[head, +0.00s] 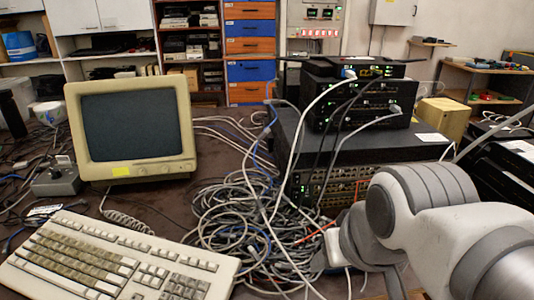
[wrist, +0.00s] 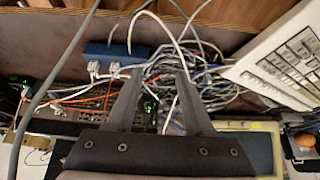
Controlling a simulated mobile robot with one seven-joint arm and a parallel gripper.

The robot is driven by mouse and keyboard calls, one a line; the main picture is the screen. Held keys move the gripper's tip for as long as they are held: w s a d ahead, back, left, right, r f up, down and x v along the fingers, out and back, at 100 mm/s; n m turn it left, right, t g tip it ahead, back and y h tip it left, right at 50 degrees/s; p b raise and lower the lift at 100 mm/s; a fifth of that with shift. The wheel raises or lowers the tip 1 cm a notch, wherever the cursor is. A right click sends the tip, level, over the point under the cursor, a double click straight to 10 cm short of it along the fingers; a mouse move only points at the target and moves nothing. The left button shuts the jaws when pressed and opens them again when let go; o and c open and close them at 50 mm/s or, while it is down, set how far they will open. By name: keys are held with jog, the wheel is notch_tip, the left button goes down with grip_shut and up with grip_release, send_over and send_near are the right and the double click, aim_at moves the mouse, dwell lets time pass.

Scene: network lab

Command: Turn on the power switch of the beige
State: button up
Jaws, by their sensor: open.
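A beige CRT monitor (head: 190,132) stands at the left of the table in the head view, its screen dark. Small knobs or buttons (head: 172,167) sit at the lower right of its front bezel; which one is the power switch, I cannot tell. A yellow note is stuck at the lower left. Part of what looks like the monitor (wrist: 232,126) shows at the lower right in the wrist view, partly hidden by my gripper. My gripper (wrist: 159,77) is open and empty, over the cables and apart from the monitor. In the head view its fingers are not clearly visible.
A beige keyboard (head: 115,258) lies in front of the monitor. A large cable tangle (head: 240,215) fills the middle. Stacked black network equipment (head: 345,150) stands on the right with cables hanging down its front. A grey joystick (head: 56,180) is left of the monitor.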

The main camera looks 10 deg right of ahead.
jog(key=shift+r, duration=0.1)
jog(key=shift+c, duration=1.2)
jog(key=shift+w+d+r+p, duration=0.15)
jog(key=shift+w+r+p, duration=0.1)
jog(key=shift+p, duration=0.25)
jog(key=shift+c, duration=1.1)
jog(key=w+d+r+n+p, duration=0.1)
jog(key=w+p, duration=0.1)
jog(key=w+d+r+n+h+p, duration=0.1)
jog(key=w+r+p, duration=0.1)
jog(key=w+p, duration=0.1)
jog(key=w+d+r+n+h+p, duration=0.1)
jog(key=w+p, duration=0.1)
jog(key=p, duration=0.1)
jog(key=shift+w+d+r, duration=0.15)
jog(key=shift+d+r, duration=0.1)
jog(key=shift+r, duration=0.15)
grip_shut()
jog(key=w+d+r+n+y+p, duration=0.1)
jog(key=w+d+n+p, duration=0.65)
jog(key=p, duration=0.95)
jog(key=a+n+y+p, duration=0.5)
jog(key=a+n+p, duration=0.1)
jog(key=a+p, duration=0.1)
jog(key=shift+s+r+p, duration=0.2)
jog(key=shift+s+p, duration=0.2)
jog(key=shift+p, duration=0.3)
